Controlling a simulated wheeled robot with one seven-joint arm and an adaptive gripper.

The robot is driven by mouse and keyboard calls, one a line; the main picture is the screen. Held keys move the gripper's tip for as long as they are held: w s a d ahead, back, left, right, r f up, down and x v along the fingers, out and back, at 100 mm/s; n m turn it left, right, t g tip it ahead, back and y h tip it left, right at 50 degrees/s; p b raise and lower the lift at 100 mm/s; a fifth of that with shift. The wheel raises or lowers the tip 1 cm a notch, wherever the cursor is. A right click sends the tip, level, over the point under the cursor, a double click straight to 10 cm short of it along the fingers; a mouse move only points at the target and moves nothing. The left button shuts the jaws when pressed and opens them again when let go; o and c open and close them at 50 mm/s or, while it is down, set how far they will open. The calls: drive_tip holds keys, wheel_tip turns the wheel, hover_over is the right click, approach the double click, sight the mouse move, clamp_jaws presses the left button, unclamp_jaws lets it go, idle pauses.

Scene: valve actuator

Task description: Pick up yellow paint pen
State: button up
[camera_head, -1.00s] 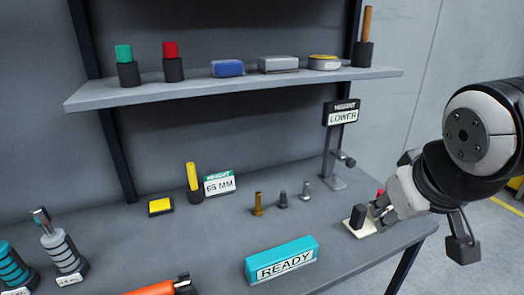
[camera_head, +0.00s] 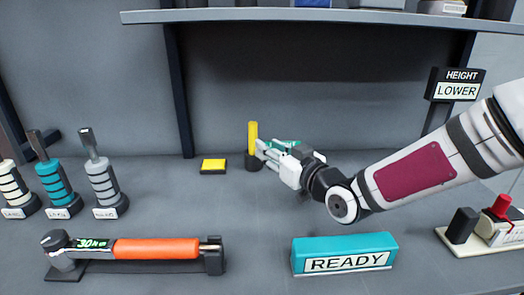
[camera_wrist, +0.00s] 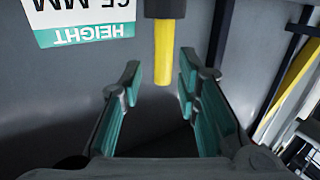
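The yellow paint pen (camera_head: 252,137) stands upright in a small black holder (camera_head: 254,162) on the bench, near the back panel. My gripper (camera_head: 262,152) reaches in from the right, its fingers close beside the pen and holder. In the wrist view the pen (camera_wrist: 163,55) hangs down from the holder (camera_wrist: 165,8) in an upside-down picture. There my gripper (camera_wrist: 158,88) is open, with its teal-padded fingers apart on either side of the pen's end. A gap shows between the pen and both pads.
A 65 MM height sign (camera_wrist: 85,20) stands close beside the holder. A yellow pad (camera_head: 213,165) lies to its left. The READY block (camera_head: 345,254) and an orange-handled tool (camera_head: 155,249) lie in front. Upright tools (camera_head: 55,180) stand at left. A shelf (camera_head: 320,17) hangs above.

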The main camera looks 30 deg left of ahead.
sight(253, 138)
drive_tip(key=shift+w+a, duration=0.1)
drive_tip(key=shift+a, duration=0.55)
drive_tip(key=b+x, duration=0.1)
drive_tip(key=x, duration=0.5)
drive_tip(key=shift+w+a, duration=0.2)
drive_tip(key=shift+a, duration=0.15)
clamp_jaws()
